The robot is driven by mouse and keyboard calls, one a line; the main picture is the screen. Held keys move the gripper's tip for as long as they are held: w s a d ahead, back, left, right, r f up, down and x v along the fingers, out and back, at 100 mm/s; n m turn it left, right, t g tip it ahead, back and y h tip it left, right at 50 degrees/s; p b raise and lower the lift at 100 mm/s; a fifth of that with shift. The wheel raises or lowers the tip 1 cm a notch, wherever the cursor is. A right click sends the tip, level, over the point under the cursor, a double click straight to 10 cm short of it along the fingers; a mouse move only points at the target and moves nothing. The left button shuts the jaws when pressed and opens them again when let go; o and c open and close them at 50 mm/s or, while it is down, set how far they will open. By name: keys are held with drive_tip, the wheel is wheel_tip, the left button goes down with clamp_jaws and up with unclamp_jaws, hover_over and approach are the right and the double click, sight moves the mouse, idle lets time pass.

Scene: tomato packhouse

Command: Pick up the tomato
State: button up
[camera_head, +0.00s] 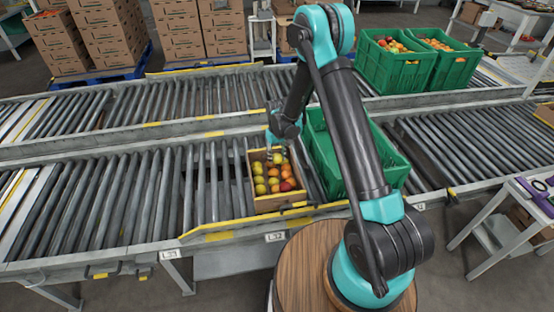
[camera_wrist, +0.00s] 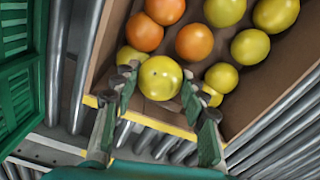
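A yellow-green tomato (camera_wrist: 160,78) sits between the fingertips of my gripper (camera_wrist: 158,82) in the wrist view. The fingers close in on it from both sides and look to touch it. It looks larger and nearer than its neighbours and partly covers them, so it seems a little above them. The cardboard box (camera_wrist: 276,95) holds several yellow and orange tomatoes around and beyond it. In the head view my gripper (camera_head: 276,152) is over the back part of the box (camera_head: 281,203), and the tomato (camera_head: 277,158) shows just below the fingers. The contact points are too small to see there.
The box stands on the near roller conveyor (camera_head: 140,205). An empty-looking green crate (camera_head: 325,165) stands close to its right, partly hidden by my arm. Two green crates of produce (camera_head: 393,72) stand on the far conveyor. Rollers left of the box are clear.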

drive_tip(key=shift+c, duration=0.7)
drive_tip(key=shift+r, duration=0.1)
